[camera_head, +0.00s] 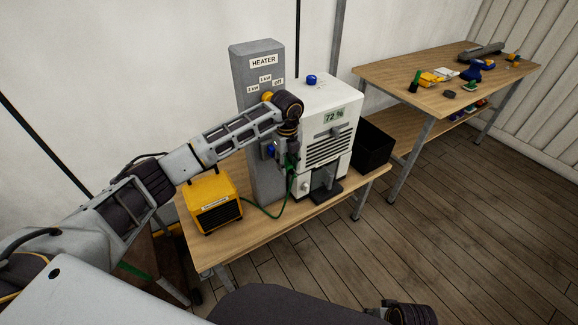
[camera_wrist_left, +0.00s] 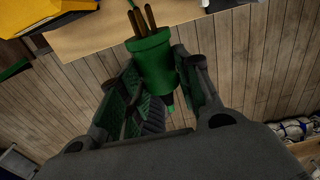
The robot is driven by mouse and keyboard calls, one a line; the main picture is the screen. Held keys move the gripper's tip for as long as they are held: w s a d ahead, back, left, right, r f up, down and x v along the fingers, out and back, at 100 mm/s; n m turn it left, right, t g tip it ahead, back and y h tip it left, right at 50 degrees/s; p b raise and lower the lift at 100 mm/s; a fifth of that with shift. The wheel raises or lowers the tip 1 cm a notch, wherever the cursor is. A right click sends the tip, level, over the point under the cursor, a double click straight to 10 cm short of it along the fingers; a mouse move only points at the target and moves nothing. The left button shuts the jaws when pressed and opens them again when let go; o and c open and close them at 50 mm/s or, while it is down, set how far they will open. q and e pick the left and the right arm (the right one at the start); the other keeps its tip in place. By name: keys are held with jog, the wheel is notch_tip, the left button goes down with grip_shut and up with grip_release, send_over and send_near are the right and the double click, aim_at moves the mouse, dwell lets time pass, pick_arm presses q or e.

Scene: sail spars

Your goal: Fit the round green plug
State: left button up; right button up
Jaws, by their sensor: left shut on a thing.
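The round green plug (camera_wrist_left: 154,60) is held between the fingers of my left gripper (camera_wrist_left: 160,78) in the left wrist view. Its brass-coloured prongs are bare and point away from the gripper, over the table edge. In the head view my left gripper (camera_head: 284,155) hangs in front of the grey heater post (camera_head: 255,70), beside the white machine. A blue socket-like part (camera_head: 270,150) shows on the post close to the gripper. A green cord (camera_head: 267,213) runs from below the gripper across the table. The plug is mostly hidden there.
A yellow heater box (camera_head: 213,203) stands on the table (camera_head: 290,220) left of the post. The white machine (camera_head: 325,125), with a 72 % display, and a black bin (camera_head: 371,146) stand to the right. A second table (camera_head: 430,95) holds several small items. The floor in front is clear.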

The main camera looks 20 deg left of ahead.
pick_arm(q)
jog(key=shift+w+a, duration=0.25)
jog(key=shift+a, duration=0.05)
jog(key=shift+w+a+b, duration=0.4)
jog(key=shift+w+a, duration=0.6)
jog(key=shift+a, duration=0.2)
dwell(2.1)
jog(key=o, duration=1.1)
jog(key=shift+s+d, duration=0.1)
jog(key=shift+d, duration=0.05)
